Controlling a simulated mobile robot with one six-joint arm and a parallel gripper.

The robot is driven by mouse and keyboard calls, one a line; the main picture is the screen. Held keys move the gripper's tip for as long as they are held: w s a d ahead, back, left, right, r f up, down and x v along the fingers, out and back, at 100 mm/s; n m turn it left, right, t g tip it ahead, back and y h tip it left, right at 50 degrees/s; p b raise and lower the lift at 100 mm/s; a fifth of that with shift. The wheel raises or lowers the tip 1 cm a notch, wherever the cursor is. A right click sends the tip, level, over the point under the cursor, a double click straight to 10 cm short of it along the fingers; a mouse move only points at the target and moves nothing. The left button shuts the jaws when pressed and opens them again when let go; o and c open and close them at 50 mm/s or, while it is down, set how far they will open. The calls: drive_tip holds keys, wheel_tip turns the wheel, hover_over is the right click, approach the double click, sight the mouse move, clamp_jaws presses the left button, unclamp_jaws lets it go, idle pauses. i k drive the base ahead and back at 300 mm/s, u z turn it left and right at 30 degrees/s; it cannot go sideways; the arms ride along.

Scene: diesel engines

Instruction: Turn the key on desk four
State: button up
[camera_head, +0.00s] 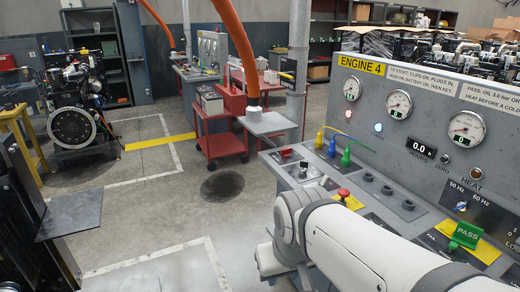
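Desk four is the grey console at the right, with a yellow "ENGINE 4" label (361,65) on its upright panel (425,95). I cannot make out a key for certain. Small dark controls (303,168) sit at the left of the desk top, too small to tell apart. A small round control (461,206) sits below the word HEAT. My white arm reaches in from the lower right across the desk's front and hides part of its top. My gripper is not clearly seen; the arm's far end bends down behind the forearm.
Yellow, blue and green plugs (346,157) with cables stand on the desk top. A red button (343,193) and a green PASS tag (467,235) are close to my arm. A red cart (220,140) and an engine (75,115) stand beyond open floor at the left.

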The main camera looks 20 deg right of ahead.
sight(304, 165)
drive_tip(key=z, duration=0.15)
drive_tip(key=i, duration=1.1)
drive_tip(key=z, duration=0.65)
drive_tip(key=k, duration=0.9)
drive_tip(key=z, duration=0.15)
drive_tip(key=i, duration=0.95)
drive_tip(key=u, duration=0.05)
